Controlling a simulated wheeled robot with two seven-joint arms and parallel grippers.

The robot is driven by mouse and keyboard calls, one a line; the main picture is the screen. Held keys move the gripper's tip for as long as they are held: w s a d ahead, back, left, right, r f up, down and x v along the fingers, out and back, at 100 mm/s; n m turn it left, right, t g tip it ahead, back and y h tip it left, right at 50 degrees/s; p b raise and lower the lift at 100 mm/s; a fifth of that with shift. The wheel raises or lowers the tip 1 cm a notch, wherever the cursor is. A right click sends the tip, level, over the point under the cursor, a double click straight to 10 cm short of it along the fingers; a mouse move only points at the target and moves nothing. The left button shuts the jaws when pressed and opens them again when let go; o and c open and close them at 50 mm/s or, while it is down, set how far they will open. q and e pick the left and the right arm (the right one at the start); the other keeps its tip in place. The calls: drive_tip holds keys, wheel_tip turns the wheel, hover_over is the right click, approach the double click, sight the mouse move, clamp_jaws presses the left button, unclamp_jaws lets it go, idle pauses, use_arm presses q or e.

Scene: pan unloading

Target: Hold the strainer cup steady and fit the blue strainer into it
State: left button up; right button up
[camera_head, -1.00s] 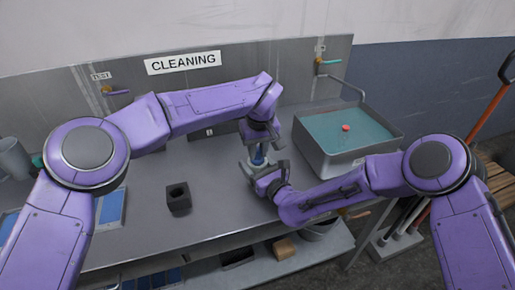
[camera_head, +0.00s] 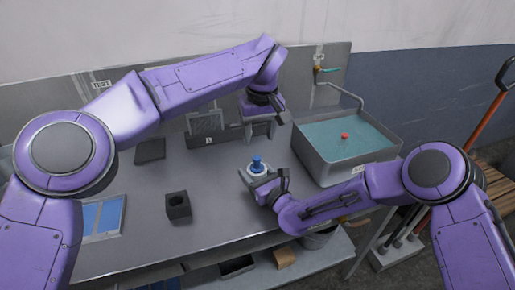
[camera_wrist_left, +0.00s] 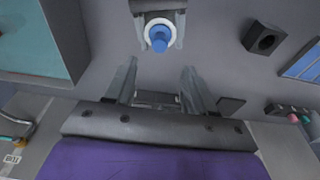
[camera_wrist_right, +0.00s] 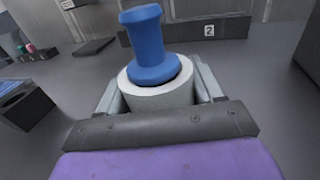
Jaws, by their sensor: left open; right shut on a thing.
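The blue strainer (camera_wrist_right: 147,45) stands upright in the mouth of the white strainer cup (camera_wrist_right: 160,96) in the right wrist view. Its narrower waist and round top stick up above the cup's rim. In the head view the blue strainer (camera_head: 257,163) shows above the cup. My right gripper (camera_head: 258,178) is shut on the strainer cup, one finger on each side, at table level. My left gripper (camera_head: 262,132) is open and empty, above and behind the cup. In the left wrist view its fingers (camera_wrist_left: 160,85) are apart, with the strainer (camera_wrist_left: 159,38) beyond them.
A sink (camera_head: 384,150) with teal water and a red thing (camera_head: 345,135) in it is at the right. A black block with a hole (camera_head: 178,205) stands to the left of the cup. Blue panels (camera_head: 103,216) lie further left. The tabletop between block and cup is clear.

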use_arm(q)
wheel_tip(320, 180, up, 2)
drive_tip(key=shift+s+d, duration=0.1)
drive_tip(key=shift+s, duration=0.05)
use_arm(e)
drive_tip(key=o, duration=1.2)
